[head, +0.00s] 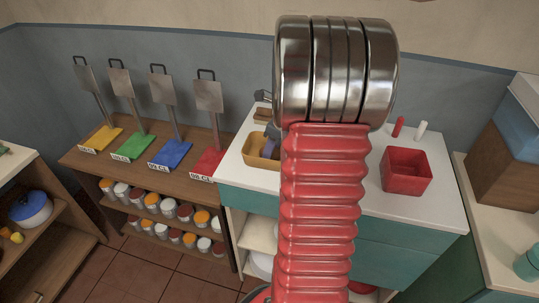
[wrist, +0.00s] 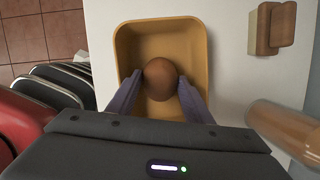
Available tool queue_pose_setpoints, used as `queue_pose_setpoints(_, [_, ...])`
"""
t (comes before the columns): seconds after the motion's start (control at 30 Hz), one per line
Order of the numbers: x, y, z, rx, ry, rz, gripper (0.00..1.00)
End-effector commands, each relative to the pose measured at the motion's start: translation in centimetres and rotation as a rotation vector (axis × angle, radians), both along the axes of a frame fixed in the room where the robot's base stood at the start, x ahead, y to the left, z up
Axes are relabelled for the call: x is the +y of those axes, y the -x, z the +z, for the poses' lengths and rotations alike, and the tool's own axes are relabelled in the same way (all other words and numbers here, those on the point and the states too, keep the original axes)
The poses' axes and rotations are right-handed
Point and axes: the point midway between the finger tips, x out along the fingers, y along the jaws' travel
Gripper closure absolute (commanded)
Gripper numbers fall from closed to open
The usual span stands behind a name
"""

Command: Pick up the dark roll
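The dark roll (wrist: 160,74) is a rounded brown piece in the yellow tray (wrist: 133,42) in the wrist view. My gripper (wrist: 161,76) reaches into the tray with one grey-purple finger on each side of the roll. The fingertips lie close along its left and right edges. I cannot tell whether they press on it or stand slightly apart. In the head view the yellow tray (head: 254,158) sits on the white counter, left of my red arm. One finger of my gripper shows there; my arm hides the rest, and I cannot make out the roll.
A red open box (head: 406,172) and small red (head: 398,127) and white (head: 420,130) bottles stand on the counter's right. A brown wooden block (wrist: 270,28) and a tan cylinder (wrist: 284,130) lie right of the tray. A table with coloured plates (head: 170,154) stands left.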

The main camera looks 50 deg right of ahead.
Motion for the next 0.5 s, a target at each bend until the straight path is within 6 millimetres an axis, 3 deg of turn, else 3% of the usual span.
queue_pose_setpoints(0.33, [0.00, 0.00, 0.01, 0.000, 0.000, 0.000, 0.79])
queue_pose_setpoints(0.5, [-0.01, -0.01, 0.02, 0.000, 0.000, 0.000, 0.79])
